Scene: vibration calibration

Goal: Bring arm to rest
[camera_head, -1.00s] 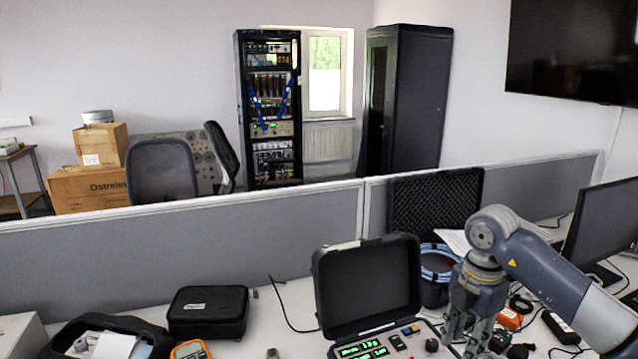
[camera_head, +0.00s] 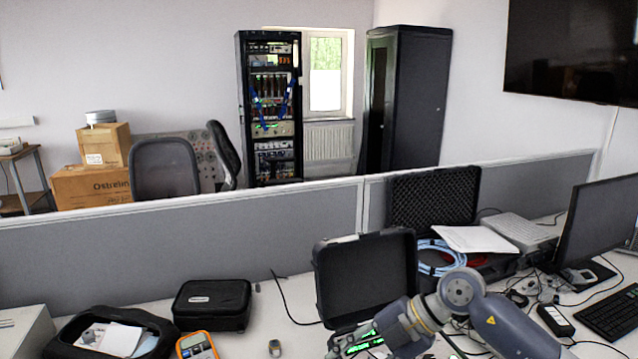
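My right arm comes in from the lower right, and its wrist lies low over the open black instrument case. My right gripper (camera_head: 352,342) points left across the case's control panel. Its fingers blend with the panel and are cut by the lower picture edge, so I cannot tell their opening. The case (camera_head: 366,280) stands with its lid up, and part of its green display (camera_head: 363,343) shows beside the gripper. Most of the panel is hidden by my arm. My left gripper is not in view.
A black zip case (camera_head: 212,304), an open black bag (camera_head: 75,335) and an orange meter (camera_head: 197,346) lie left. A blue cable coil (camera_head: 440,258), monitor (camera_head: 600,228), keyboard (camera_head: 612,312) and black adapter (camera_head: 556,320) are right. A grey partition (camera_head: 180,255) runs behind the desk.

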